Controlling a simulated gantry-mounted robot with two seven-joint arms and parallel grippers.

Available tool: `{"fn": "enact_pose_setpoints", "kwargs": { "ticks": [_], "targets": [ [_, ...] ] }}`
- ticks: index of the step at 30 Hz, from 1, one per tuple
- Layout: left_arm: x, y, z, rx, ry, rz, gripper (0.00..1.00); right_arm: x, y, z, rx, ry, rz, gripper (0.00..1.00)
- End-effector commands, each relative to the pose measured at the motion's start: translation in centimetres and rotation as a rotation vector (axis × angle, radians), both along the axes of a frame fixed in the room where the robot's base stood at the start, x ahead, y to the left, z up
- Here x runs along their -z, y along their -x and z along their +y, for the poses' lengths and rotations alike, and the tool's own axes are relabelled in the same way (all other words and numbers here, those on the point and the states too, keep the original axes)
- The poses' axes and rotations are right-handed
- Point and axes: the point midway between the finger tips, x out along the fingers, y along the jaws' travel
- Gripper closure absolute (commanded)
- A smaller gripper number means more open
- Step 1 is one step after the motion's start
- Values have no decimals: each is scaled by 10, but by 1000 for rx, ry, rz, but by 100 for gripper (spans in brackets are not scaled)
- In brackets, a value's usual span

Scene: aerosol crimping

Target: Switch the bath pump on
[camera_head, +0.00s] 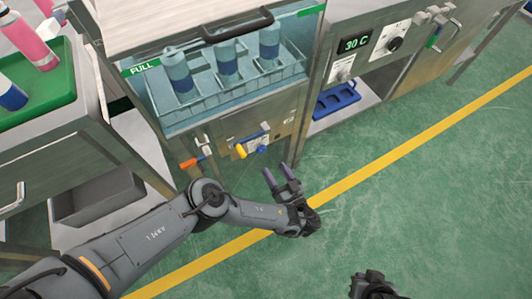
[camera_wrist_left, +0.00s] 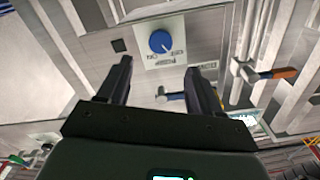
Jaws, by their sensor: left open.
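The pump switch is a round blue knob (camera_wrist_left: 160,41) on a white plate (camera_wrist_left: 182,30) with upside-down lettering in the left wrist view. A pale pointer mark on the knob slants toward the lower right; which printed word it meets is too small to be sure. The knob also shows in the head view (camera_head: 262,149) on the bath's front panel. My left gripper (camera_head: 277,172) is open and empty, a little in front of the panel. In the left wrist view its fingers (camera_wrist_left: 158,68) are below the knob, apart from it. My right gripper (camera_head: 374,286) is partly visible at the bottom edge; its fingers are hidden.
The bath (camera_head: 215,85) holds a rack with several cans. A 30 C display (camera_head: 355,43) is at right. The floor in front is clear.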

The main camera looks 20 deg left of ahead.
Motion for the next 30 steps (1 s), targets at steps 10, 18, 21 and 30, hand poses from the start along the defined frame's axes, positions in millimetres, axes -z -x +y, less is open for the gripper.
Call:
{"fn": "enact_pose_setpoints", "kwargs": {
  "ticks": [10,18,21,30],
  "targets": [
    [4,-37,44,-2,0,0,35,34,1,-2,-5,10,3,100],
    [2,-54,63,-1,1,1,35,45,1,-2,-6,9,3,100],
    [1,-56,66,-1,2,2,35,46,1,-2,-5,8,3,100],
    [1,-57,67,-1,1,3,35,45,1,-1,-1,2,2,100]
  ]
}}
